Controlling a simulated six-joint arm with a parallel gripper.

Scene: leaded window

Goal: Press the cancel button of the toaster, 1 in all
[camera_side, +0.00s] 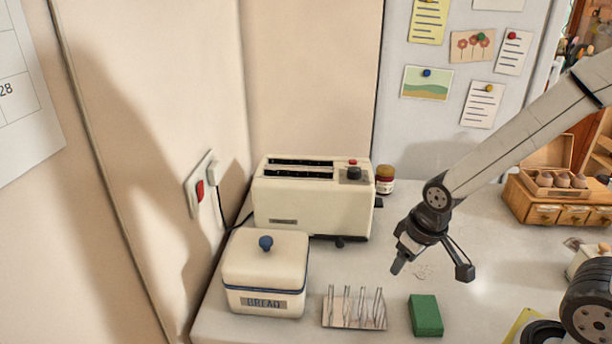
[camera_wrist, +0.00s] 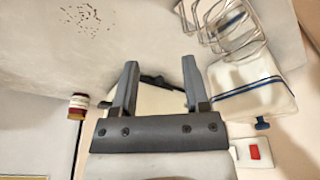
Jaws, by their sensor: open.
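The cream toaster (camera_side: 300,208) stands against the back wall, with two long slots on top. A small red button (camera_side: 352,162) and a dark round knob (camera_side: 353,174) sit at the right end of its top.
A bread box (camera_side: 265,275) stands in front of the toaster, with a wire toast rack (camera_side: 355,312) and a green block (camera_side: 425,315) to its right.

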